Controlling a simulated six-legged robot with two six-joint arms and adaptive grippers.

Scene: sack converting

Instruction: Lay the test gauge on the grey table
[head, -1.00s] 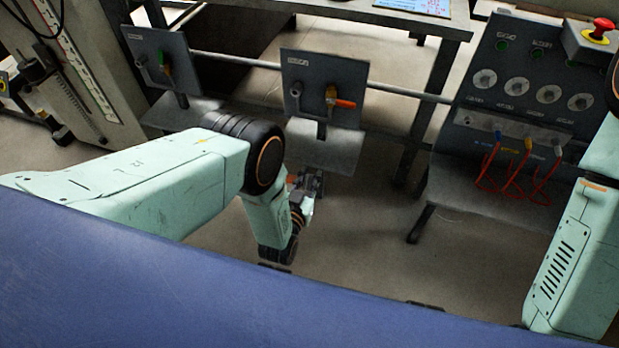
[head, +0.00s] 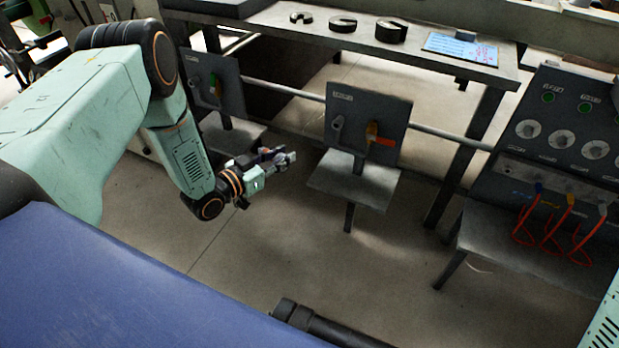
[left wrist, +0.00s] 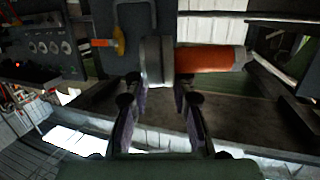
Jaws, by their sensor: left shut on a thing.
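My left gripper (head: 282,158) is shut on the test gauge (left wrist: 210,60), holding it in the air in front of the valve panels. In the left wrist view the gauge has an orange-red cylinder and a round grey collar between the two fingers. In the head view the gauge is too small to make out clearly. The grey table (head: 310,33) stands at the back, beyond the panels and above them in the picture. My right gripper is not in view.
Several black C-shaped pieces (head: 390,32) and a blue-and-white sheet (head: 460,47) lie on the table. A panel with an orange handle (head: 367,120), a second panel (head: 213,85) and a dial console (head: 560,130) stand before it. A rail (head: 440,133) runs between them.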

